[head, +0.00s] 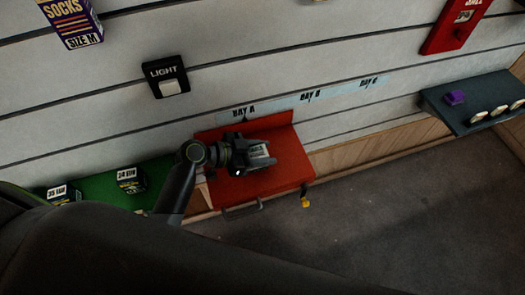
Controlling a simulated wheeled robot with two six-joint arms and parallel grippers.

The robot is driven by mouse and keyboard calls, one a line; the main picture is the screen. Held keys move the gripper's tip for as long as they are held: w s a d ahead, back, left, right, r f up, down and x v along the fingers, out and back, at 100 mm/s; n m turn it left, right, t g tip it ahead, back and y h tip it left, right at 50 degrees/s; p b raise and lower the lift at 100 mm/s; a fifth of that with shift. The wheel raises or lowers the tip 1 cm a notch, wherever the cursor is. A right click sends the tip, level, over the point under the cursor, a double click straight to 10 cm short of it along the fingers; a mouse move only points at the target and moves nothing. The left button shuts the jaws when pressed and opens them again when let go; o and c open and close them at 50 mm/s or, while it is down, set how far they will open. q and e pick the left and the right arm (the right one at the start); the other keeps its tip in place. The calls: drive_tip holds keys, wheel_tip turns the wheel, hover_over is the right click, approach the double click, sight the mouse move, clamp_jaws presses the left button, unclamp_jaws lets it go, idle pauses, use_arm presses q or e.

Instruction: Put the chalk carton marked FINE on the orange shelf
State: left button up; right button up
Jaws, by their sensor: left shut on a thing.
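The orange-red shelf (294,172) is fixed low on the wall under the BAY A label. My left gripper (261,158) is over this shelf, shut on a small pale carton (258,151). The gripper's fingers hide much of the carton, and I cannot read any FINE marking on it. I cannot tell whether the carton touches the shelf or is held just above it. My right gripper is not in view.
A green shelf (98,188) at left carries two dark boxes, (131,179) and (63,194). A dark blue-grey shelf (455,108) at right holds a purple block (454,98) and several pale pieces. A light switch (166,78) is on the wall. Grey floor (390,210) lies open in front.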

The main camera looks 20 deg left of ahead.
use_arm(q)
drive_tip(key=shift+f, duration=0.2)
drive_tip(key=o, duration=1)
drive_tip(key=shift+o, duration=0.2)
drive_tip(key=shift+r, duration=0.15)
drive_tip(key=shift+r, duration=0.15)
drive_tip(key=v, duration=1)
drive_tip(key=shift+s+a, duration=0.25)
drive_tip(key=shift+a, duration=0.1)
drive_tip(key=shift+s+a+r+b, duration=0.25)
drive_tip(key=shift+s+a+b, duration=0.05)
drive_tip(key=shift+a, duration=0.1)
